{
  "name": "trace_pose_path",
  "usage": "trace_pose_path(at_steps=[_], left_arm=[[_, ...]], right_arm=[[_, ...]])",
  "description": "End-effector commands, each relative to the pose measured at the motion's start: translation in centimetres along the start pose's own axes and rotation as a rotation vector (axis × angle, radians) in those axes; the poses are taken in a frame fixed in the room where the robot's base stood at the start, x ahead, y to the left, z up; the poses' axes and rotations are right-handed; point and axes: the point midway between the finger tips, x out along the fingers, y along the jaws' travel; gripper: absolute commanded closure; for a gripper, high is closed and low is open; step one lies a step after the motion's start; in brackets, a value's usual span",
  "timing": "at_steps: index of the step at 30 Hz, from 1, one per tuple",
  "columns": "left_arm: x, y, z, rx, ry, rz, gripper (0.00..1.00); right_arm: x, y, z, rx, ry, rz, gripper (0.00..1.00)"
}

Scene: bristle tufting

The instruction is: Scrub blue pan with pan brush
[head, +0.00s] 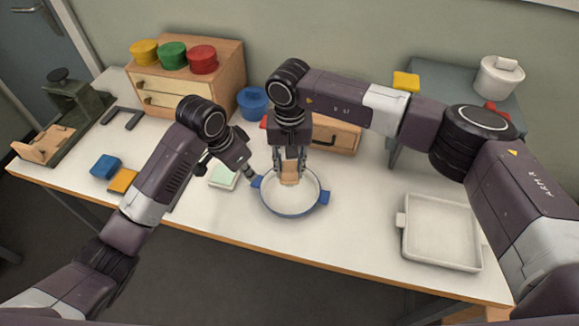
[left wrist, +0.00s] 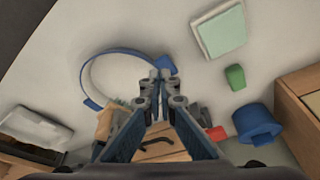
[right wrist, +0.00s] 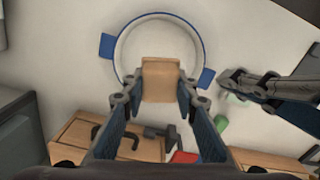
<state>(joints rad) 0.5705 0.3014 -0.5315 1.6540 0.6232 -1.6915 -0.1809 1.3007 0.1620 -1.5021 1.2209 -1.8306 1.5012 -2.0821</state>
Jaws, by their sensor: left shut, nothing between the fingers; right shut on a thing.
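The blue pan (head: 272,197), with a pale inside and two blue side handles, sits near the table's front edge. It also shows in the right wrist view (right wrist: 135,45). My right gripper (head: 289,166) points down over the pan and is shut on the wooden pan brush (right wrist: 160,80). Green bristles show on the brush (left wrist: 107,120) in the left wrist view; whether they touch the pan is unclear. My left gripper (head: 250,176) is shut and empty, its tips at the pan's left handle (left wrist: 165,65). I cannot tell whether they touch it.
A pale green pad (head: 223,176) lies left of the pan. Behind are a blue pot (head: 253,103) and a wooden drawer box (head: 340,137). A white tray (head: 442,232) lies at right. Blue (head: 105,166) and orange (head: 122,181) blocks lie at left. Table between pan and tray is clear.

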Motion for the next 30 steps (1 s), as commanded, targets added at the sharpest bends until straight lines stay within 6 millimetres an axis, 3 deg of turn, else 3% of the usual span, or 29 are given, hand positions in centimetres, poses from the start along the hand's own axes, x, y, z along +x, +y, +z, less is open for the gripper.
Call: trace_pose_path(at_steps=[17, 23, 30], left_arm=[[-1.4, 0.0, -0.3, 0.001, 0.000, -0.001, 1.00], [-4.3, -0.2, -0.4, 0.001, 0.003, -0.005, 1.00], [-9.5, -0.1, -0.4, 0.002, 0.003, -0.003, 1.00]], right_arm=[[0.0, 0.0, 0.0, 0.000, 0.000, 0.000, 0.93], [0.0, 0.0, 0.0, 0.000, 0.000, 0.000, 0.93], [0.0, 0.0, 0.0, 0.000, 0.000, 0.000, 0.93]])
